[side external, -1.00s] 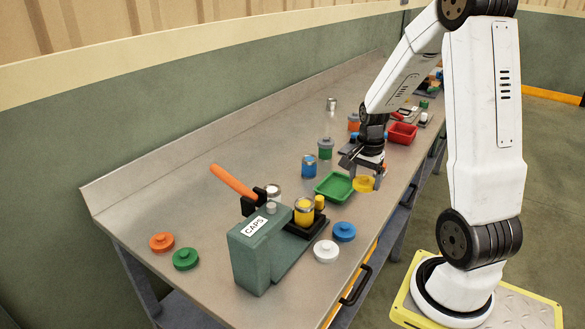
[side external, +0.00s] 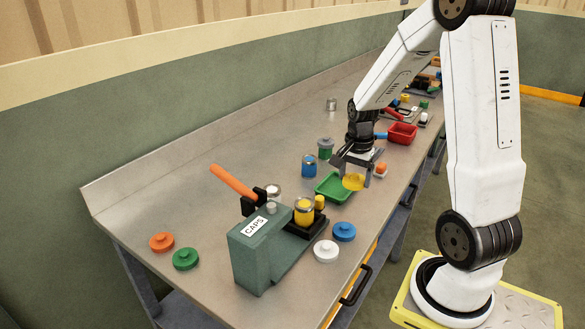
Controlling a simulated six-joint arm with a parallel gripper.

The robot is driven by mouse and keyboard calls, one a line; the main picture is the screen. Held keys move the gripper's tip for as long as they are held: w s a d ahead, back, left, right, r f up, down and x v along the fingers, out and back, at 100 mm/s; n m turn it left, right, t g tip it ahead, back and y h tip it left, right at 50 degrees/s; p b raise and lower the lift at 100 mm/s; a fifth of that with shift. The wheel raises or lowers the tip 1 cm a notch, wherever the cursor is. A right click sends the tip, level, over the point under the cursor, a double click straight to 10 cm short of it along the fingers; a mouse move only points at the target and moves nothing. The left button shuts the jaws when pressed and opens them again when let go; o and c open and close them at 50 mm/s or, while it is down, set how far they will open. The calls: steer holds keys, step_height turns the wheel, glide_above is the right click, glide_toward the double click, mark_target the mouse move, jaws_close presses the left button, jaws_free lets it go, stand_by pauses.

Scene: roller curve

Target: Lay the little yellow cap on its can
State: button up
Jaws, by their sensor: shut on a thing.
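The little yellow cap (side external: 353,182) is between the fingers of my gripper (side external: 355,174), which is shut on it. The cap is at the right end of the green tray, seemingly a little above the bench. The yellow can (side external: 304,212) stands upright with its top uncovered on the black base of the green CAPS press (side external: 262,250). It is to the left of my gripper and nearer the camera, well apart from the cap.
A green tray (side external: 322,191) lies between gripper and can. A blue can (side external: 309,166) stands behind it. Blue (side external: 344,231) and white (side external: 326,251) caps lie right of the press. The press's orange lever (side external: 233,181) is raised. A red tray (side external: 402,133) is farther back.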

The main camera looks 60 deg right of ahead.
mark_target(305, 203)
steer(key=w+a+r+n, duration=0.1)
steer(key=w+a, duration=0.1)
steer(key=a, duration=0.1)
steer(key=w+a+r+n, duration=0.1)
steer(key=w+a, duration=0.2)
steer(key=a, duration=0.1)
steer(key=w+a+r+n, duration=0.1)
steer(key=w+a+r, duration=0.1)
steer(key=a, duration=0.2)
steer(key=shift+w+a+r+n, duration=0.1)
steer(key=shift+w+a+n, duration=0.2)
steer(key=shift+w, duration=0.1)
steer(key=shift+d, duration=0.1)
steer(key=shift+f, duration=2.9)
steer(key=shift+f, duration=0.5)
stand_by(0.5)
steer(key=o, duration=0.9)
steer(key=shift+r, duration=0.1)
steer(key=shift+r, duration=3.4)
